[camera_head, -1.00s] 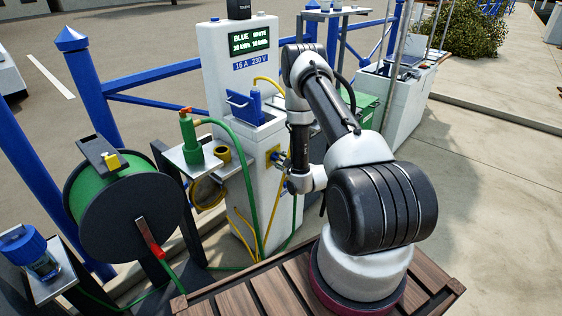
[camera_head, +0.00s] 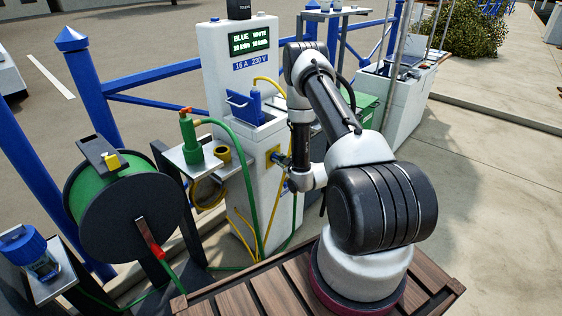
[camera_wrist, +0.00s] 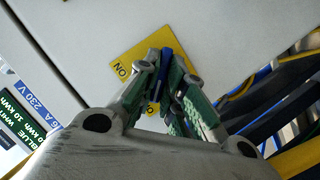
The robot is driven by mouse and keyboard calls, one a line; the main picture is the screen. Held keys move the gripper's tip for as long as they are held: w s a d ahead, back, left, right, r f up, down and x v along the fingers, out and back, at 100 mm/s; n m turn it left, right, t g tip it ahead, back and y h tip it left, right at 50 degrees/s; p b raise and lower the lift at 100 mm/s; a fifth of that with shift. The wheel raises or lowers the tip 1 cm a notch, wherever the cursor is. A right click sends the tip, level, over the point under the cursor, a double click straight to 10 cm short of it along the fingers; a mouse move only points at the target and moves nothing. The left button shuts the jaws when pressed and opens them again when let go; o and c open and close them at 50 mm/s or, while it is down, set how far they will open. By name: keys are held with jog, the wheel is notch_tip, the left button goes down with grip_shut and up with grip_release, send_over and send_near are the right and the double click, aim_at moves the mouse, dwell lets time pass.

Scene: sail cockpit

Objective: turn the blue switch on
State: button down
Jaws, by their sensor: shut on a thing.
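The blue switch (camera_wrist: 153,55) sits on a yellow plate (camera_wrist: 125,57) marked ON, on the pale face of the power pedestal. In the wrist view my gripper (camera_wrist: 164,74) has its two green-padded fingers shut on the switch lever, which hides most of it. In the head view the yellow plate (camera_head: 271,158) shows beside my gripper (camera_head: 283,162) on the pedestal's right side. My wrist covers the switch there.
The white pedestal (camera_head: 222,68) has a display and a blue-lidded socket (camera_head: 243,106). Yellow and green hoses hang close by. A green hose reel (camera_head: 127,205) and a shelf with a green nozzle (camera_head: 190,138) stand left. Blue railings are behind.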

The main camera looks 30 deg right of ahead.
jog(key=m, duration=0.1)
jog(key=m+g+y, duration=0.1)
jog(key=shift+d+r+m, duration=0.15)
jog(key=shift+d+m, duration=0.05)
jog(key=shift+m, duration=0.2)
jog(key=shift+w+d+m+g+y, duration=0.15)
jog(key=shift+m+g+y, duration=0.25)
jog(key=shift+m+y, duration=1.5)
jog(key=shift+w+d+m+g+y, duration=0.15)
jog(key=shift+m+g+y, duration=0.25)
jog(key=shift+m+y, duration=1.5)
jog(key=shift+s+m+h, duration=0.1)
jog(key=shift+m+h, duration=0.4)
jog(key=shift+m, duration=0.3)
jog(key=c, duration=1.5)
grip_release()
jog(key=v, duration=1.2)
